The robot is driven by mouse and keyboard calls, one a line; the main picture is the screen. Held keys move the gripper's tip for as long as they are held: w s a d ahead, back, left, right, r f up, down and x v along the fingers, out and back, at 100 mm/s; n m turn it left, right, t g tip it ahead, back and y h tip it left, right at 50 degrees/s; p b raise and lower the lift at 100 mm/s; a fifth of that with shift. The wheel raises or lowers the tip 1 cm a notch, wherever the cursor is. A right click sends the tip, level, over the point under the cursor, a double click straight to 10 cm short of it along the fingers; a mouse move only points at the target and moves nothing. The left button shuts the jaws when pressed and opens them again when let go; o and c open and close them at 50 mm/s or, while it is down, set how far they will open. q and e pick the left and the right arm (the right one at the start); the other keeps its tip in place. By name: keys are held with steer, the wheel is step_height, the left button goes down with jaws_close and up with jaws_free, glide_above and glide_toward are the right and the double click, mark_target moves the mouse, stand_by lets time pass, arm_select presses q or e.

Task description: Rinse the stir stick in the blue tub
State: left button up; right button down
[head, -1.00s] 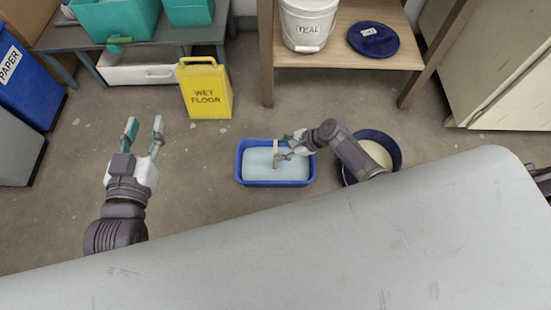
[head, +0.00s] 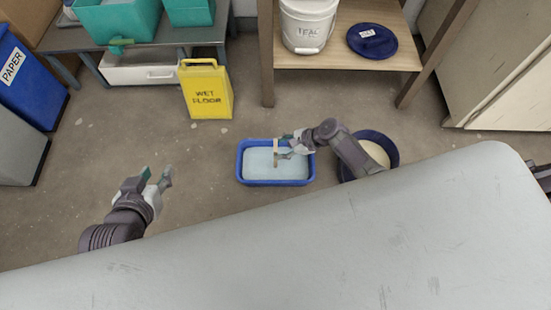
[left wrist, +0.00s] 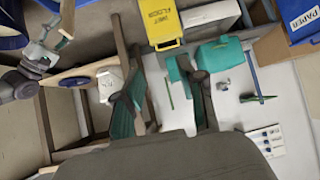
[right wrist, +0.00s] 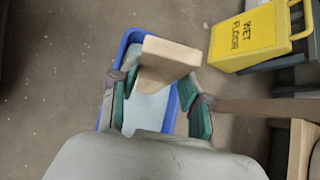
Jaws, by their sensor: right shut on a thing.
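The blue tub (head: 241,178) stands on the floor in the middle of the head view, with pale water inside. My right gripper (head: 281,147) is over the tub, shut on the wooden stir stick (head: 276,158). The stick is roughly upright in the head view; I cannot tell whether its lower end is in the water. In the right wrist view the stick (right wrist: 165,62) shows between the fingers, with the tub (right wrist: 128,42) behind it. My left gripper (head: 156,180) is open and empty over the floor, well left of the tub.
A dark blue bucket (head: 394,150) with cream contents stands right of the tub, partly behind my right arm. A yellow wet floor sign (head: 207,90) stands behind. A shelf (head: 345,58) holds a white TEAL bucket (head: 307,27) and a blue lid (head: 373,39). Floor left of the tub is clear.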

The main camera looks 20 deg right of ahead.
arm_select(q)
steer(key=s+a+f+g+y+p, duration=0.1)
steer(key=s+g, duration=0.2)
steer(key=s, duration=0.2)
steer(key=s+a+f+g+p, duration=0.2)
steer(key=s+g, duration=0.1)
steer(key=s, duration=0.2)
steer(key=shift+s+a+f+g+y, duration=0.25)
steer(key=shift+s+g+y, duration=0.05)
steer(key=shift+s+y, duration=0.1)
steer(key=shift+p, duration=0.35)
stand_by(0.4)
step_height(320, 180, down, 14)
steer(key=g+p, duration=0.1)
steer(key=p, duration=0.4)
steer(key=shift+w+d+f, duration=0.2)
steer(key=shift+w, duration=0.2)
stand_by(0.3)
